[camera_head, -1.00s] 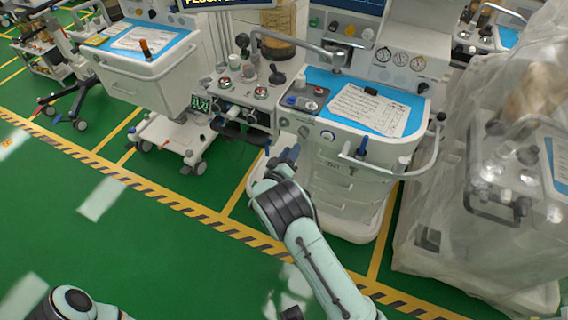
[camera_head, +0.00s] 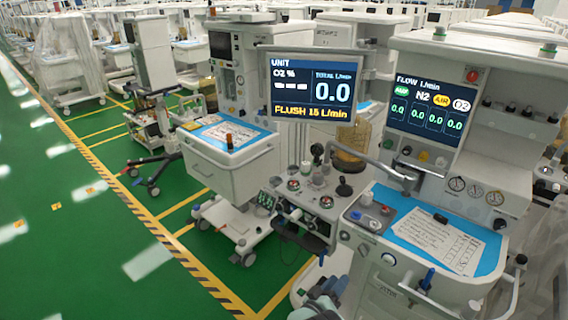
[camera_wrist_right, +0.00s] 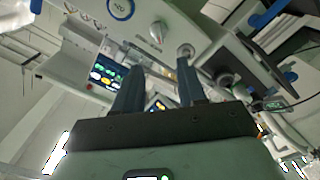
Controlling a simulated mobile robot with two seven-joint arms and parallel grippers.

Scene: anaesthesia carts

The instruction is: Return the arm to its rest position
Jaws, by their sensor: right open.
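My right gripper (camera_head: 328,290) shows at the bottom edge of the head view, in front of the anaesthesia cart (camera_head: 455,286) with the blue top. In the right wrist view its two dark fingers (camera_wrist_right: 158,78) are spread apart, with nothing between them. The cart's white front, with a round knob (camera_wrist_right: 157,32) and a blue-ringed dial (camera_wrist_right: 121,9), lies beyond the fingertips. Most of my right arm is below the picture. My left gripper is not in view.
The cart carries a paper sheet (camera_head: 436,240), a flow display (camera_head: 431,105) and a unit display (camera_head: 312,86) on its left. Another cart (camera_head: 232,170) stands to the left. Green floor (camera_head: 70,230) with a striped yellow-black line is clear at left.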

